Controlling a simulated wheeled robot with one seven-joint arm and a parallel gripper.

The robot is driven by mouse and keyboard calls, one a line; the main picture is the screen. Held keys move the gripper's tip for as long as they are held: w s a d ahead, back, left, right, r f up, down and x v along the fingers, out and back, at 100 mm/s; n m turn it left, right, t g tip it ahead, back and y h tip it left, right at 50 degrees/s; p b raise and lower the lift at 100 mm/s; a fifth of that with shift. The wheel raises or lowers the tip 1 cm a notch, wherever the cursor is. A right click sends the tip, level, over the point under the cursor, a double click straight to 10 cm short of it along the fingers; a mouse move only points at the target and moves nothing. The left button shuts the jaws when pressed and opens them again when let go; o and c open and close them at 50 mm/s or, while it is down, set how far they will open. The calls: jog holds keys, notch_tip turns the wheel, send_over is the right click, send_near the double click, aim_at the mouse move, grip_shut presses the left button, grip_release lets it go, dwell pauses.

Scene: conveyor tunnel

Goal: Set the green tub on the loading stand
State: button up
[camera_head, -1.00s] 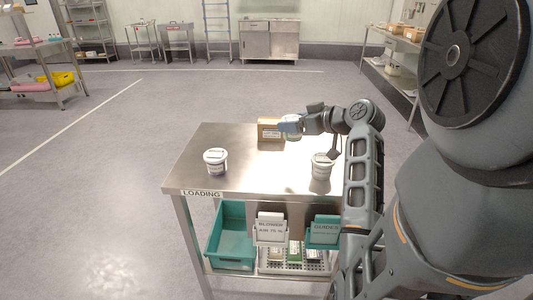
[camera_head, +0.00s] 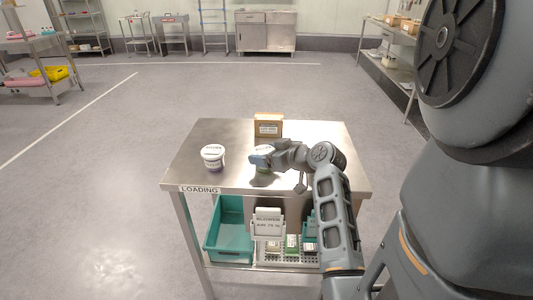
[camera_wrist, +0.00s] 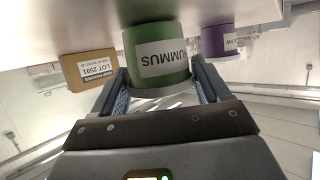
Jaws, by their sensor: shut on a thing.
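The green tub (camera_wrist: 158,58), with a white label reading HUMMUS, sits between the two fingers of my gripper (camera_wrist: 162,80) in the wrist view, which looks upside down. My gripper is shut on it. In the head view my gripper (camera_head: 259,161) is low over the middle of the steel loading stand (camera_head: 210,135), mostly covering the tub. The tub's base is at or very near the top; I cannot tell if it touches. A tub with purple contents (camera_head: 213,158) stands to the left; it shows purple in the wrist view (camera_wrist: 220,40).
A brown box (camera_head: 268,125) with a label stands at the stand's back edge. My arm covers the stand's right part. A teal bin (camera_head: 230,232) and a tray (camera_head: 290,255) sit on the lower shelf. The stand's back left top is clear.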

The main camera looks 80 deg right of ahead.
jog(key=shift+f, duration=0.15)
jog(key=o, duration=1.5)
jog(key=shift+r, duration=0.3)
jog(key=b+v, duration=0.1)
jog(key=v, duration=1.1)
